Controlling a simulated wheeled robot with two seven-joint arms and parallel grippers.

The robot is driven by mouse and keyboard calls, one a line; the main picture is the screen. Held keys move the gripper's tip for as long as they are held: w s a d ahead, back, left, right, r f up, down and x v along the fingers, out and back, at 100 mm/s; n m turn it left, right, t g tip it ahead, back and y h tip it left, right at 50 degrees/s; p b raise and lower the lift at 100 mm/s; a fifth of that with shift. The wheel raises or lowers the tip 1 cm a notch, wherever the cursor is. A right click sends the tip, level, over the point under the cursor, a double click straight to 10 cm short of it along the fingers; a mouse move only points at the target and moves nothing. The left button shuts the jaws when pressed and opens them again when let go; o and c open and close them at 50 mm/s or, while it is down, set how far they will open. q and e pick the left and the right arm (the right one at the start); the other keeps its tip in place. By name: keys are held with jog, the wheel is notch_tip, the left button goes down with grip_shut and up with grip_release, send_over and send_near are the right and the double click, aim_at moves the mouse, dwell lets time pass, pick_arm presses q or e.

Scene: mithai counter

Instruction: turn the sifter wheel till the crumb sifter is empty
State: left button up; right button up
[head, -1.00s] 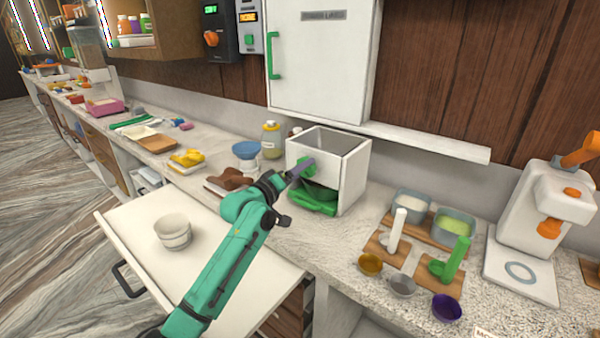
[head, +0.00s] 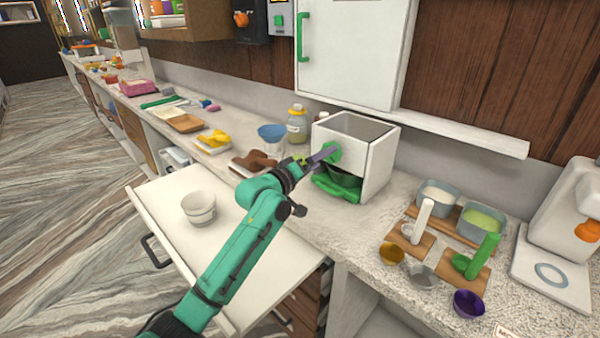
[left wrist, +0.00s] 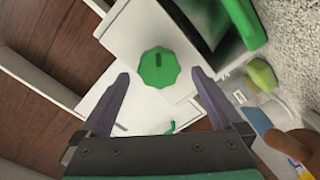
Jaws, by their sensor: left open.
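The crumb sifter (head: 378,163) is a white open-topped box on the counter. The visible part of its inside looks grey, and I cannot tell whether crumbs lie lower down. Its green wheel (left wrist: 158,70) is on the front face, partly hidden by my gripper in the head view. A green tray (head: 335,188) sits in the opening below. My left gripper (head: 322,155) is open at the wheel. In the left wrist view the fingers (left wrist: 160,74) stand apart on either side of the wheel, with gaps showing. My right gripper is out of view.
Blue cup (head: 272,135), jar (head: 297,122) and brown pieces (head: 255,160) stand left of the sifter. Tubs (head: 440,197) and small bowls (head: 469,303) lie to its right.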

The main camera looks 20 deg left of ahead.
pick_arm(q)
jog(key=b+v, duration=0.2)
jog(key=v, duration=1)
jog(key=shift+f, duration=0.1)
